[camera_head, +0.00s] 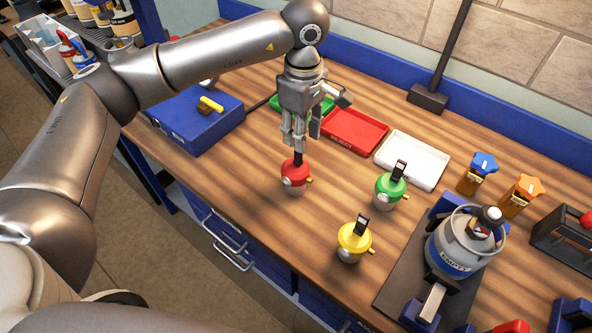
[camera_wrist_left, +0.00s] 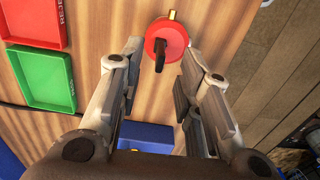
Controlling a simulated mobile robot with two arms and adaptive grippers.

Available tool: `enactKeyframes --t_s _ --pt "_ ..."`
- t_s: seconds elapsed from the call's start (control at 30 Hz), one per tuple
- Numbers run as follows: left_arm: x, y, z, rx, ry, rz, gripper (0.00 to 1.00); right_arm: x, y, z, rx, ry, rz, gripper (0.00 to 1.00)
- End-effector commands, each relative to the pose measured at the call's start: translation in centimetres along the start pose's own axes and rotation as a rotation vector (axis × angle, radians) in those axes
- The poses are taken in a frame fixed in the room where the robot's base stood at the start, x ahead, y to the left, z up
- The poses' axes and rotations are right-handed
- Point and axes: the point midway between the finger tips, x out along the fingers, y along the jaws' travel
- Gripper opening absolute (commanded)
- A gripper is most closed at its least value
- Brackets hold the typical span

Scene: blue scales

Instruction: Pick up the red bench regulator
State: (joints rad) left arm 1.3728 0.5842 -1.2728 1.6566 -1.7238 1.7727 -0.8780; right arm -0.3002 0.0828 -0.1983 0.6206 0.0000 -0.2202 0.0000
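The red bench regulator (camera_head: 296,177) stands upright on the wooden workbench, with a dark stem on top and a small brass fitting at its side. My left gripper (camera_head: 297,141) is directly above it, pointing down, with its fingertips close to the stem. In the left wrist view the fingers (camera_wrist_left: 160,52) are spread apart, and the red regulator (camera_wrist_left: 168,36) shows between and just beyond their tips. I cannot tell whether any finger touches it; the gripper is not closed on it. My right gripper is not in view.
A green regulator (camera_head: 390,190) and a yellow regulator (camera_head: 354,240) stand to the right. Red (camera_head: 356,131) and white (camera_head: 412,160) trays lie behind, with a green tray (camera_wrist_left: 42,78) beside the red one. A blue box (camera_head: 196,121) is left; a grey cylinder (camera_head: 462,248) stands right.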

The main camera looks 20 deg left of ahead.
Motion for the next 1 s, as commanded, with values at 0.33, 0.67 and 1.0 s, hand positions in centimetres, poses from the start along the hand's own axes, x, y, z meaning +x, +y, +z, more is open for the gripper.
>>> enactKeyframes --t_s 0.33,0.67,1.0 --pt "3.1 -0.2 -0.7 -0.003 -0.002 -0.004 0.32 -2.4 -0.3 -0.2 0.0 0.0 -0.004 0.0" --pt "6.1 -0.1 -0.7 0.0 -0.003 0.001 0.32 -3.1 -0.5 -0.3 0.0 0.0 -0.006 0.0" --pt "6.1 -0.1 -0.7 0.0 -0.003 0.001 0.06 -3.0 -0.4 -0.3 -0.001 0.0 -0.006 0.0"
